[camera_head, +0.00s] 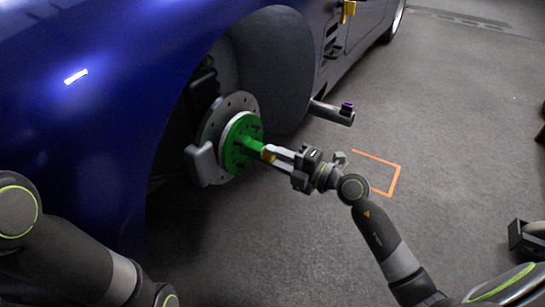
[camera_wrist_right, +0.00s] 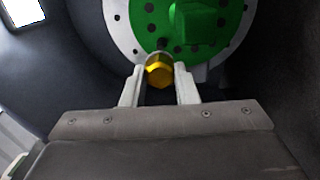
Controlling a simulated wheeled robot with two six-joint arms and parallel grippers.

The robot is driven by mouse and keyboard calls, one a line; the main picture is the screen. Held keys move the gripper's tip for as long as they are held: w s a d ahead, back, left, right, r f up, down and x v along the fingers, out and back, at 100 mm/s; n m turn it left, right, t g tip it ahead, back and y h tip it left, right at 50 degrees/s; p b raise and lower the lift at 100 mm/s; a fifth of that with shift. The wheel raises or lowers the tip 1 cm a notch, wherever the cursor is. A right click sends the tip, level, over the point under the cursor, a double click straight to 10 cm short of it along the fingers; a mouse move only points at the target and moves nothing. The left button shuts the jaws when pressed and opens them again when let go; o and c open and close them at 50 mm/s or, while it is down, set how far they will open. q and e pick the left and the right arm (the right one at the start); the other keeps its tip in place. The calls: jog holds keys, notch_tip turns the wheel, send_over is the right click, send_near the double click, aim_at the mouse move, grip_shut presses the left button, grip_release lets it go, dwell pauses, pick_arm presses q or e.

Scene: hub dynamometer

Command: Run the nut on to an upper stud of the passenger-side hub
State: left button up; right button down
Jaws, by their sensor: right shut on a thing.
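The green hub (camera_head: 238,143) sits in front of the brake disc in the wheel arch of the blue car, and it fills the top of the right wrist view (camera_wrist_right: 185,25). Small dark studs or holes ring its face.
The brake disc (camera_head: 213,122) and a grey caliper (camera_head: 201,164) are beside the hub. A grey cylindrical arm with a purple tip (camera_head: 347,106) sticks out right of the wheel arch. An orange marking (camera_head: 398,178) lies on the open floor.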

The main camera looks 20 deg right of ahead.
jog(key=b+x, duration=0.1)
jog(key=x, duration=0.4)
jog(key=shift+a+b, duration=0.1)
jog(key=shift+b, duration=0.25)
jog(key=shift+w+a+p, duration=0.1)
jog(key=shift+w+p, duration=0.05)
jog(key=shift+p, duration=0.35)
dwell(0.5)
jog(key=shift+r+p, duration=0.1)
jog(key=shift+p, duration=0.5)
jog(key=shift+w+a, duration=0.1)
jog(key=shift+a, duration=0.05)
jog(key=shift+w+a+p, duration=0.1)
jog(key=shift+w+p, duration=0.05)
jog(key=shift+p, duration=0.35)
